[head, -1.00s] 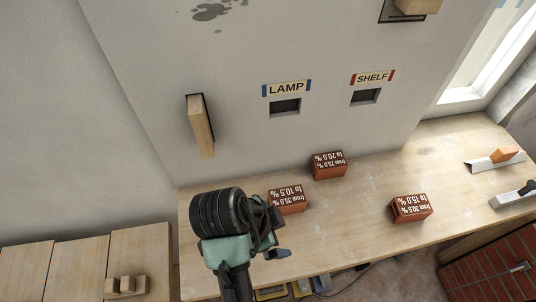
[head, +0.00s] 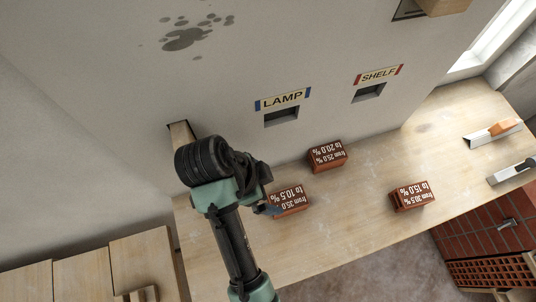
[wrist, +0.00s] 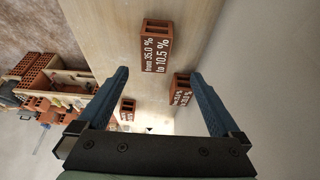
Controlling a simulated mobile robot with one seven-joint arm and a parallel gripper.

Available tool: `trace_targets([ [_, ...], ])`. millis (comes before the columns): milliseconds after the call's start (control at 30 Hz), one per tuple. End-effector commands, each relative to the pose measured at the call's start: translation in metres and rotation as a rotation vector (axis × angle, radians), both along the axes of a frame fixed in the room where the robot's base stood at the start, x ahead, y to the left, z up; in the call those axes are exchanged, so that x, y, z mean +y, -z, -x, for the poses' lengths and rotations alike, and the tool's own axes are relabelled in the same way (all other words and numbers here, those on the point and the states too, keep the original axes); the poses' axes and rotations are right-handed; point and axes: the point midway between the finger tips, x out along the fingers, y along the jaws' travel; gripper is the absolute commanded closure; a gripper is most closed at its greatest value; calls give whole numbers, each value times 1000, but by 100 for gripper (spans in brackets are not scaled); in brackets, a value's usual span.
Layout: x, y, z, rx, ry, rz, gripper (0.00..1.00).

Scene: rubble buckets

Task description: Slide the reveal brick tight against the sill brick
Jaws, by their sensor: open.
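Three red-brown bricks with white print lie apart on the wooden bench. The brick marked "from 35.0 % to 10.5 %" (head: 290,202) is nearest my gripper (head: 268,206); it also shows in the wrist view (wrist: 155,42), beyond the fingertips. The "25.0 to 20.0 %" brick (head: 327,155) lies behind it near the wall, and in the wrist view (wrist: 180,88) beside the right finger. The "30.5 to 15.0 %" brick (head: 411,195) lies to the right. I cannot tell which is the reveal or sill brick. My gripper (wrist: 158,73) is open and empty.
The wall has LAMP (head: 282,117) and SHELF (head: 369,92) slots and a wooden peg (head: 181,134) behind my arm. Trowel-like tools (head: 492,134) lie at the bench's right end. The bench (head: 350,225) is bare in front of the bricks.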

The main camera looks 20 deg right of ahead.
Motion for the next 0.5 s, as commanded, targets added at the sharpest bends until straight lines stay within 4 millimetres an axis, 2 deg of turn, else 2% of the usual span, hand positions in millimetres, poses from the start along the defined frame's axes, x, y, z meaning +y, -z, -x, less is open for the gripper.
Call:
trace_targets([
  [167,-7,16,2,7,2,0,0],
  [500,-32,75,1,6,3,-1,0],
])
